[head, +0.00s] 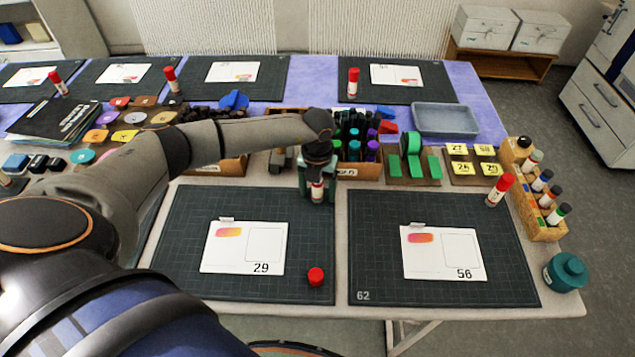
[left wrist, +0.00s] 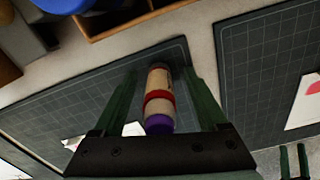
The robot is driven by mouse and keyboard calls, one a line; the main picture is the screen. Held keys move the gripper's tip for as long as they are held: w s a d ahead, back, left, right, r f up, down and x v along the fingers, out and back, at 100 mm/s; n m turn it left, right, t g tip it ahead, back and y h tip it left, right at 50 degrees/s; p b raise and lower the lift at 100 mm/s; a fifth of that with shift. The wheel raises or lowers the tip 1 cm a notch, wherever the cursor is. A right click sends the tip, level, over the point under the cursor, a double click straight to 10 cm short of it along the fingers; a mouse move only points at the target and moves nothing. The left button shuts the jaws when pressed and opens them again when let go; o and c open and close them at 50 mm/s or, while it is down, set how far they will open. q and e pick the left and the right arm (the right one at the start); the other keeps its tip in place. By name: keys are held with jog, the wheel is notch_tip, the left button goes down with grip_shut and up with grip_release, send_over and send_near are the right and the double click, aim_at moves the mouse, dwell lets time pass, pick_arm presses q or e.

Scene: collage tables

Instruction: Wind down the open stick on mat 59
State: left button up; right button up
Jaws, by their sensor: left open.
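The open stick (head: 317,190) stands on the back right part of the front left mat (head: 185,230). No number shows on this mat; my arm covers part of its left side. In the left wrist view the stick (left wrist: 158,100) has a pale body, a red band and a purple end towards the camera. My left gripper (head: 317,185) is lowered over it, its two green fingers (left wrist: 160,85) apart on either side. Gaps show between fingers and stick. A red cap (head: 316,277) is on the same mat, near its front right corner.
A white card marked 29 (head: 243,247) lies on this mat. The mat marked 62 (head: 510,280) is to its right, with a capped stick (head: 499,190).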

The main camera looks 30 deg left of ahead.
pick_arm(q)
jog(key=m+b, duration=0.2)
jog(key=m, duration=0.5)
jog(key=shift+f, duration=0.15)
jog(key=m+b, duration=0.2)
jog(key=m, duration=0.4)
jog(key=shift+m+b, duration=0.3)
jog(key=shift+b, duration=0.05)
jog(key=shift+c, duration=0.3)
grip_shut()
jog(key=shift+s, duration=0.1)
